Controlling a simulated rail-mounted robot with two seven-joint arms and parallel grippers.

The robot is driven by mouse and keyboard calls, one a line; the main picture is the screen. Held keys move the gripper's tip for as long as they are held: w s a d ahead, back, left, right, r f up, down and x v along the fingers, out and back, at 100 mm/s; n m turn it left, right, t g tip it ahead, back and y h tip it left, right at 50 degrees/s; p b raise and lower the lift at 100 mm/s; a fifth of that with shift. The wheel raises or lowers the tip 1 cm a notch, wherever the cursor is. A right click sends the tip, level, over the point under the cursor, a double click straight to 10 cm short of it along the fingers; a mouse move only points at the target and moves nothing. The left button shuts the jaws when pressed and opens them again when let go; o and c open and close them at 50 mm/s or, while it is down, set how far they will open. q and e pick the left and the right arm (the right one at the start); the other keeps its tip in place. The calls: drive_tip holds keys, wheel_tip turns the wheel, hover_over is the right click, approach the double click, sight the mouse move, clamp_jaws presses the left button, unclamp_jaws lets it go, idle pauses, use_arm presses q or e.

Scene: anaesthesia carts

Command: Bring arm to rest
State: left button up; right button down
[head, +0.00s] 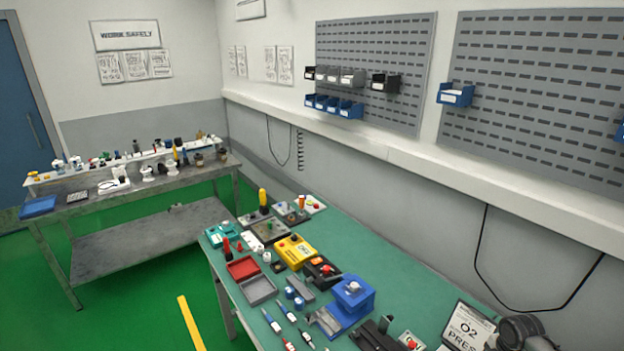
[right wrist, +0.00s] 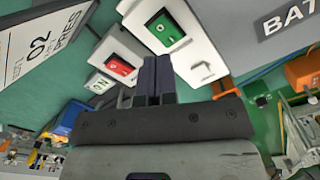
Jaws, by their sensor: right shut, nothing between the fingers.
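My right gripper (right wrist: 152,78) is shut and empty in the right wrist view. Its two dark fingers are together. In that view a white box with a green switch (right wrist: 165,27) lies just beyond the fingertips, and a white box with a red switch (right wrist: 120,66) lies to their left. I cannot tell whether the fingers touch either box. In the head view a dark part of my right arm shows at the lower right corner, beside the "O2 PRES" sign (head: 467,328); the fingers are not clear there. My left gripper is in neither view.
The green-topped bench (head: 400,280) holds a blue fixture (head: 350,297), a yellow box (head: 295,251), a red tray (head: 242,267) and a grey tray (head: 259,290). Its right back part is bare. A grey pegboard (head: 540,95) hangs behind. A second bench (head: 150,205) stands at the left.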

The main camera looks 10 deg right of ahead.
drive_tip(key=m, duration=0.3)
drive_tip(key=shift+s+d+m, duration=0.1)
drive_tip(key=shift+m, duration=0.3)
drive_tip(key=shift+d+m+h, duration=0.3)
drive_tip(key=shift+m, duration=0.7)
drive_tip(key=w+a+r+m+t+h, duration=0.3)
drive_tip(key=w+a+r+m+h, duration=0.25)
drive_tip(key=r, duration=0.45)
drive_tip(key=s+a+r+m+t+y, duration=0.1)
drive_tip(key=a+r+t, duration=0.1)
drive_tip(key=a, duration=0.6)
drive_tip(key=s+a+r+t+y, duration=0.1)
drive_tip(key=a+r+t, duration=0.15)
drive_tip(key=a, duration=0.45)
drive_tip(key=s+a+f+t+y, duration=0.1)
drive_tip(key=s+a+y, duration=0.1)
drive_tip(key=s+a, duration=0.85)
drive_tip(key=s+a+f+m+g+y, duration=0.1)
drive_tip(key=s+a+f+g, duration=0.15)
drive_tip(key=s+f, duration=0.55)
drive_tip(key=s+a+f+m+g+y, duration=0.1)
drive_tip(key=s+a+f+m+g, duration=0.3)
drive_tip(key=s, duration=0.9)
wheel_tip(320, 180, up, 16)
drive_tip(key=d+n+t+p, duration=0.1)
drive_tip(key=n+p, duration=0.1)
drive_tip(key=p, duration=1.5)
drive_tip(key=shift+w+r+t, duration=0.25)
drive_tip(key=shift+t, duration=0.05)
